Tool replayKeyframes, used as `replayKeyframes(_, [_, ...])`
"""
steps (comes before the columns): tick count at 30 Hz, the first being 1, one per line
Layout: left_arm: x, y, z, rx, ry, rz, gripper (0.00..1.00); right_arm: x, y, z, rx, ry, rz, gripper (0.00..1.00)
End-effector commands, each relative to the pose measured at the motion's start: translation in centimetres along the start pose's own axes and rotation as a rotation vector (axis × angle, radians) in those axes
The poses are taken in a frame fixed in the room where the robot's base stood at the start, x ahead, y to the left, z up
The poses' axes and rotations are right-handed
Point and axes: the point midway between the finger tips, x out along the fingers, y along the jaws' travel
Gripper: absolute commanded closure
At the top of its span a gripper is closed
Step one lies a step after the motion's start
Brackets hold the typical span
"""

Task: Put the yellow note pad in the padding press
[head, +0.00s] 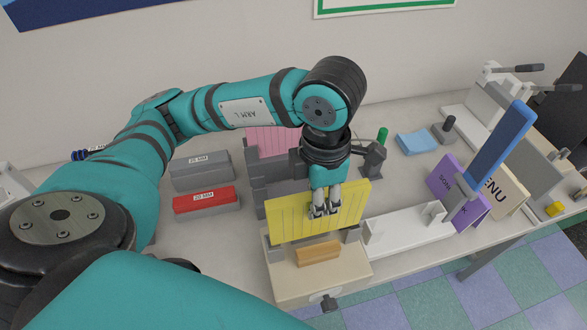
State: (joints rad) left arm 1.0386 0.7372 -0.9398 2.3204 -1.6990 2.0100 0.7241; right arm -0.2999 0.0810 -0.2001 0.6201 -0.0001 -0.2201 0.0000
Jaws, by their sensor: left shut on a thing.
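The yellow note pad (345,205) is a flat upright sheet-like block with faint vertical lines. My left gripper (325,211) comes down from above and is shut on its upper middle part. My right gripper is not in view.
A grey rack with a pink pad (270,140) stands behind the press. Grey (200,172) and red (207,200) blocks lie left. A white stand (408,232), purple booklet (456,189), cream menu (503,195) and blue lever (501,143) are right. A blue pad (417,143) lies behind.

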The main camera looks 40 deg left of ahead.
Motion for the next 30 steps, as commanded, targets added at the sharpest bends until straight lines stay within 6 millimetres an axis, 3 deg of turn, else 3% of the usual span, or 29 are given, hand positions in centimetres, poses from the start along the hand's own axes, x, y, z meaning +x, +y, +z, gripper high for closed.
replayKeyframes(30, [0.00,0.01,0.01,0.000,-0.001,0.001,1.00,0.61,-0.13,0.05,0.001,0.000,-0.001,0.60])
